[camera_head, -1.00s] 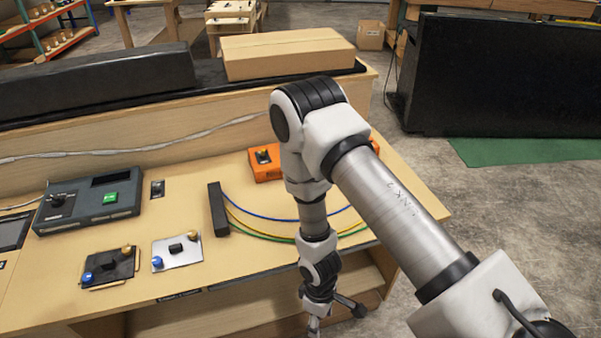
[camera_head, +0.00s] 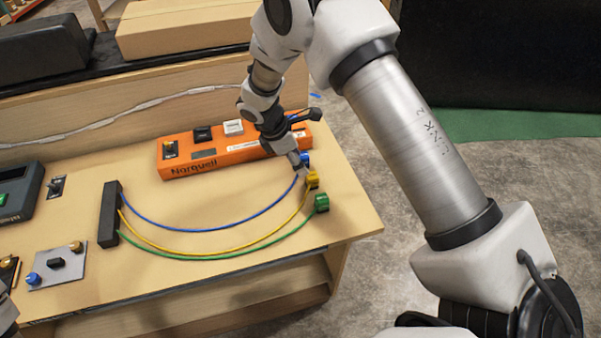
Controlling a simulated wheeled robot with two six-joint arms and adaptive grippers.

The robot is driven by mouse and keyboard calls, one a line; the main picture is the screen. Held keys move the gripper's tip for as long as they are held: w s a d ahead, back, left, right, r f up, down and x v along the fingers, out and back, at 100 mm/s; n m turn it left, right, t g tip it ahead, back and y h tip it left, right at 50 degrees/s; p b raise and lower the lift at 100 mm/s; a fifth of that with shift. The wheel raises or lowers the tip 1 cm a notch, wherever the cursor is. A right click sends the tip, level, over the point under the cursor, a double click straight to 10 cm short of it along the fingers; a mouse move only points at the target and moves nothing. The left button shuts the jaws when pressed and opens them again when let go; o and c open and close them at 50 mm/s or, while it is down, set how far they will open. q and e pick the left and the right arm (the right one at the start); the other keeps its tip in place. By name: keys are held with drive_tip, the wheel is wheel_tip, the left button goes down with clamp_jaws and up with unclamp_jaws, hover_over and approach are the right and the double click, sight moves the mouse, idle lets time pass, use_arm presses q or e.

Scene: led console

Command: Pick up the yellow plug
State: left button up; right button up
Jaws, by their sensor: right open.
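The yellow plug (camera_head: 312,180) sits near the right end of the wooden table, at the end of a yellow cable (camera_head: 272,236). The blue plug (camera_head: 305,158) is just behind it and the green plug (camera_head: 321,202) just in front. My right gripper (camera_head: 306,143) is open, with its fingers spread by the blue and yellow plugs. One finger points down close to them and partly covers the blue plug. I cannot tell whether it touches either one.
The cables run to a black block (camera_head: 109,214). An orange console (camera_head: 215,154) marked "Norquell", with switches, lies behind the gripper. A grey plate with knobs (camera_head: 72,272) and a dark console (camera_head: 18,199) are at left. The table's right edge is close to the plugs.

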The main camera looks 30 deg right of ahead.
sight(312, 176)
drive_tip(key=s+f, duration=0.1)
drive_tip(key=s+d, duration=0.1)
drive_tip(key=s+d+f+p, duration=0.1)
drive_tip(key=shift+s+d+f, duration=0.15)
drive_tip(key=shift+s+f, duration=0.1)
drive_tip(key=shift+f, duration=0.1)
drive_tip(key=f, duration=0.3)
drive_tip(key=shift+w+d, duration=0.3)
drive_tip(key=shift+w, duration=0.1)
drive_tip(key=shift+r, duration=0.15)
drive_tip(key=shift+s+r, duration=0.1)
drive_tip(key=shift+s, duration=0.1)
drive_tip(key=shift+c, duration=1.4)
use_arm(q)
drive_tip(key=shift+s+r, duration=0.7)
drive_tip(key=shift+r, duration=0.05)
use_arm(e)
clamp_jaws()
